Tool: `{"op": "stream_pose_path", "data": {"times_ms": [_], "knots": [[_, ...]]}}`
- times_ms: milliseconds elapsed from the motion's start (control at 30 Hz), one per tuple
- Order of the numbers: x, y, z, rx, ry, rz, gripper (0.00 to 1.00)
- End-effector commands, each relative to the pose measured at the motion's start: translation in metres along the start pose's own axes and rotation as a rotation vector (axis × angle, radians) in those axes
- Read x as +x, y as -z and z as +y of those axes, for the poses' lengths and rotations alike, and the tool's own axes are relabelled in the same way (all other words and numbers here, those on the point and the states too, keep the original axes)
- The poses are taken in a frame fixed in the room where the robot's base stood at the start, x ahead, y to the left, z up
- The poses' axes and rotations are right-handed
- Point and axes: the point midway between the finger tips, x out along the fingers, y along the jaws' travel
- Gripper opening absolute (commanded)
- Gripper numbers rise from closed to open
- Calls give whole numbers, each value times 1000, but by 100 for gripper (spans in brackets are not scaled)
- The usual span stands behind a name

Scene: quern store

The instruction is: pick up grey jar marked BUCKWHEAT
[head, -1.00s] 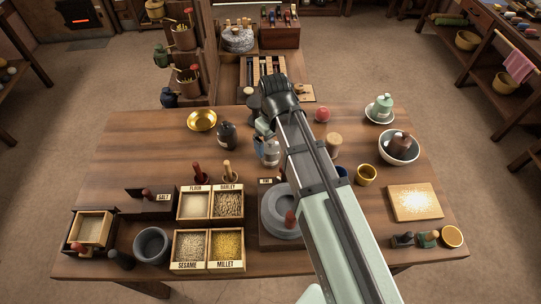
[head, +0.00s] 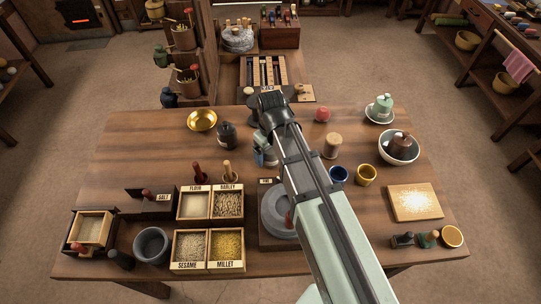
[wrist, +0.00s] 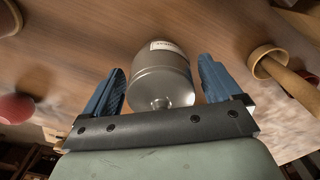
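A grey jar (wrist: 160,78) with a white label fills the middle of the wrist view; the lettering is too small to read. It shows in the head view (head: 270,156) partly hidden behind my gripper. My gripper (wrist: 161,66) is open, with one blue finger on each side of the jar and a visible gap on both sides. In the head view my gripper (head: 261,142) is at the jar, over the back middle of the table; I cannot tell its exact height.
A dark jar (head: 227,136) stands close to the left, and a wooden cylinder (head: 333,146) to the right. A red ball (head: 322,114) lies behind. Grain boxes (head: 210,222) and a quern (head: 277,215) are nearer.

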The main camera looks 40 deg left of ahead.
Motion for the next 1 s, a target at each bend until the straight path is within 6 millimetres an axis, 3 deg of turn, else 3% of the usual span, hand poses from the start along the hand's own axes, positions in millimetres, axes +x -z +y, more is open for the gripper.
{"op": "stream_pose_path", "data": {"times_ms": [67,900,1000], "knots": [[0,0,0,0,0,0,84],[0,0,0,0,0,0,3],[0,0,0,0,0,0,0]]}}
